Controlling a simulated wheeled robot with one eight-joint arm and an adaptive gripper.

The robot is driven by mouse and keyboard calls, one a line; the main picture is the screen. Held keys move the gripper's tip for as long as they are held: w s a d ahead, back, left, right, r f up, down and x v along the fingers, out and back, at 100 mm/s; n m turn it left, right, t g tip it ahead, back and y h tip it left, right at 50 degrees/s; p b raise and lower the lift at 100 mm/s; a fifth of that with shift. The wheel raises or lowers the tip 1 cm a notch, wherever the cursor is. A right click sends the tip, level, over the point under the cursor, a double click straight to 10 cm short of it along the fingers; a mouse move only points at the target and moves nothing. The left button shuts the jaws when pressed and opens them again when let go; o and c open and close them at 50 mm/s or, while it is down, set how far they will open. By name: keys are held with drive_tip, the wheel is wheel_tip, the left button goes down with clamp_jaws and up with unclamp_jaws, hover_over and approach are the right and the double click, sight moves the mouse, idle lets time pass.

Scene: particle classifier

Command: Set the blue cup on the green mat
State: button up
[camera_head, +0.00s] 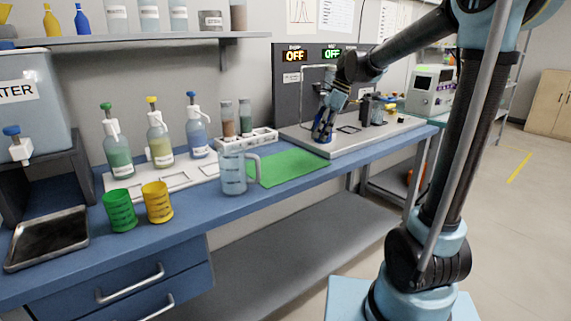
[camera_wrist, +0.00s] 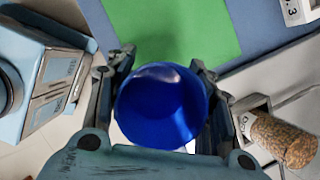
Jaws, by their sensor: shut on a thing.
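The blue cup (camera_wrist: 162,112) is between the two fingers of my gripper (camera_wrist: 168,88), which is shut on it; the wrist view looks down into its open top. In the head view the blue cup (camera_head: 323,133) shows at the fingers of my gripper (camera_head: 324,118), over the left part of the grey machine's base. The green mat (camera_head: 288,168) lies flat on the blue bench, to the left of and nearer than the cup.
A clear measuring jug (camera_head: 232,172) stands at the mat's left edge. A white rack with vials (camera_head: 250,138) is behind the mat. Green (camera_head: 118,211) and yellow (camera_head: 157,202) cups stand farther left. The grey machine base (camera_head: 385,130) is right of the mat. The mat's surface looks clear.

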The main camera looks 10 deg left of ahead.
drive_tip(key=shift+w+a, duration=0.15)
drive_tip(key=shift+a, duration=0.05)
drive_tip(key=shift+a, duration=0.15)
drive_tip(key=s+a+r+n+g, duration=0.1)
drive_tip(key=s+a+n, duration=0.25)
drive_tip(key=a, duration=0.95)
drive_tip(key=shift+m, duration=0.35)
drive_tip(key=shift+s+d+f, duration=0.1)
drive_tip(key=shift+s+f, duration=0.1)
drive_tip(key=shift+f, duration=2.25)
drive_tip(key=shift+s+f, duration=0.15)
drive_tip(key=shift+f, duration=2.25)
drive_tip(key=shift+f, duration=0.1)
drive_tip(key=o, duration=1.3)
